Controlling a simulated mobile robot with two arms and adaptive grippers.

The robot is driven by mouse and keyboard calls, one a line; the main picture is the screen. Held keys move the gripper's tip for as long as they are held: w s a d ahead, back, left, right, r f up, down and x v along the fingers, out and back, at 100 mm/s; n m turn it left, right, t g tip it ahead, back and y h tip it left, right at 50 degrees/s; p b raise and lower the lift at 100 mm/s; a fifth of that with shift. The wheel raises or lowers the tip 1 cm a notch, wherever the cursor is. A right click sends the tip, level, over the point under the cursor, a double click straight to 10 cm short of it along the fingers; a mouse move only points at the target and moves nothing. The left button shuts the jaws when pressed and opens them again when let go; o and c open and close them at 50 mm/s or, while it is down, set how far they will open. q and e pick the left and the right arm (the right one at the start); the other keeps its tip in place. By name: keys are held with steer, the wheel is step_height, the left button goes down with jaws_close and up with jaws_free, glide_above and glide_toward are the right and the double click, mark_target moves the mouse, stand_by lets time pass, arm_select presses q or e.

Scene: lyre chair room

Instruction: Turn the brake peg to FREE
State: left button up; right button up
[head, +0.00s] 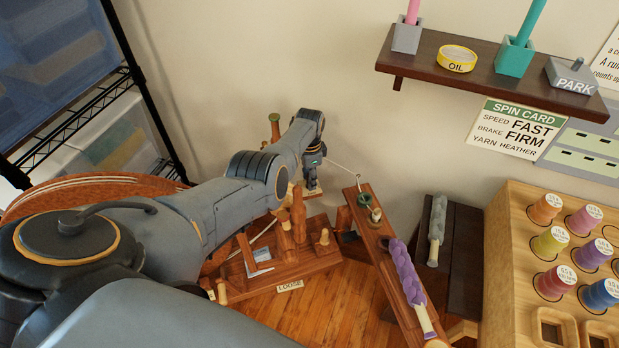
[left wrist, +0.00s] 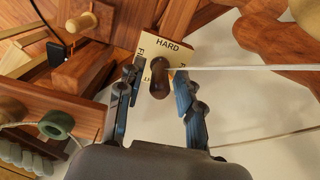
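The brake peg (left wrist: 159,80) is a dark brown knob in front of a cream label plate (left wrist: 172,52) in the left wrist view. HARD reads at the plate's top; partly hidden words starting with F stand at left and right. I cannot tell which word the peg points to. My left gripper (left wrist: 160,86) is open, with one finger on each side of the peg and gaps visible. In the head view my left gripper (head: 313,166) reaches down at the back of the wooden spinning wheel, above the cream plate (head: 310,193); the peg is hidden there. My right gripper is not in view.
A thin white strand runs right of the peg in the wrist view. The wheel's base (head: 285,265) bears wooden posts and a LOOSE label (head: 290,286). A board with purple yarn (head: 408,275) and a spool rack (head: 520,230) stand at right. A SPIN CARD (head: 515,128) reads brake FIRM.

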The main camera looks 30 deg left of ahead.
arm_select(q)
jaws_close()
steer(key=n, duration=0.4)
steer(key=shift+n, duration=0.8)
steer(key=shift+o, duration=1.7)
jaws_free()
step_height(320, 180, up, 12)
